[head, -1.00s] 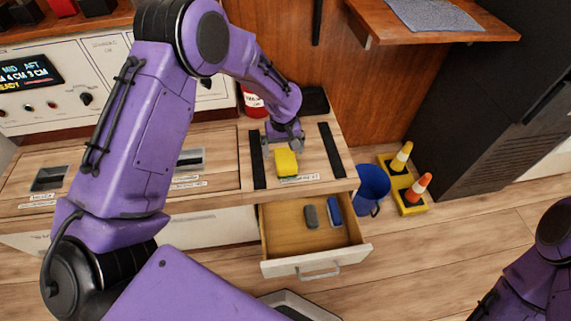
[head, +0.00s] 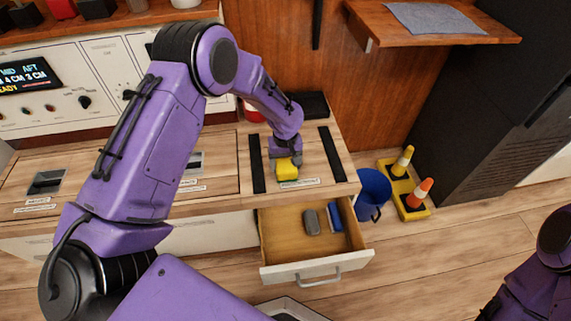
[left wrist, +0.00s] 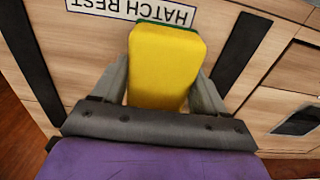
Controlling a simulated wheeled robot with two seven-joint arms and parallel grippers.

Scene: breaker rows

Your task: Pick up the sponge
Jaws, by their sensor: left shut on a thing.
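The yellow sponge (head: 287,171) is on the wooden counter between two black strips, just behind a small label. In the left wrist view the sponge (left wrist: 166,62) shows a thin green layer at its far edge. My left gripper (head: 286,158) reaches down from above, with one finger on each side of the sponge. The left wrist view shows my left gripper (left wrist: 164,90) shut on it. I cannot tell whether the sponge is clear of the counter. My right arm shows only in part at the lower right, its gripper out of view.
Below the counter an open drawer (head: 280,250) holds a grey block (head: 311,222) and a blue one (head: 335,217). A blue bucket (head: 372,190) and a yellow base with two cones (head: 415,207) stand on the floor to the right. A shelf (head: 480,35) juts out above.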

